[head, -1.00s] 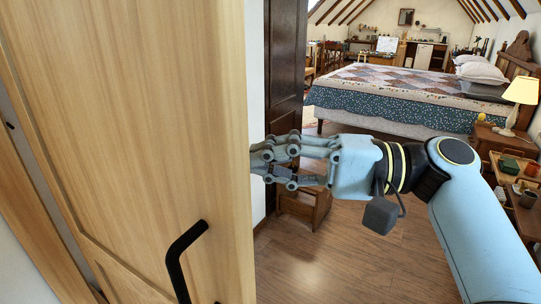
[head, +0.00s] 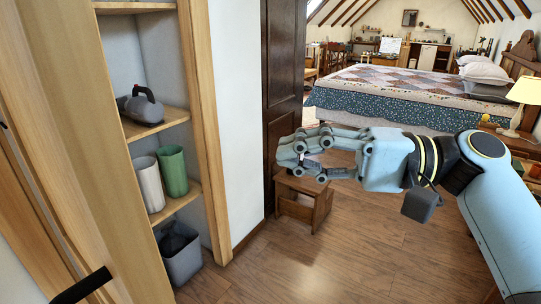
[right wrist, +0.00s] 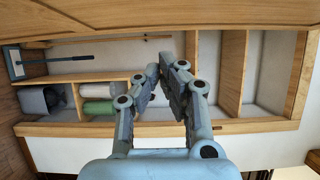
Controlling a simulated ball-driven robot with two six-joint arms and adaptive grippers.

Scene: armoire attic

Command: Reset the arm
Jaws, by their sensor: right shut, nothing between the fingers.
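My right arm comes in from the right in the head view. Its gripper (head: 285,153) is shut and empty, held in the air to the right of the armoire and apart from it. In the right wrist view the gripper (right wrist: 162,72) faces the armoire's shelves, its fingertips close together. The wooden armoire door (head: 75,150) stands open at the left of the head view, its black handle (head: 80,288) low in the picture. My left gripper is not in view.
A small wooden stool (head: 304,200) stands beyond the gripper. A bed (head: 400,95) is behind; the front floor is clear.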

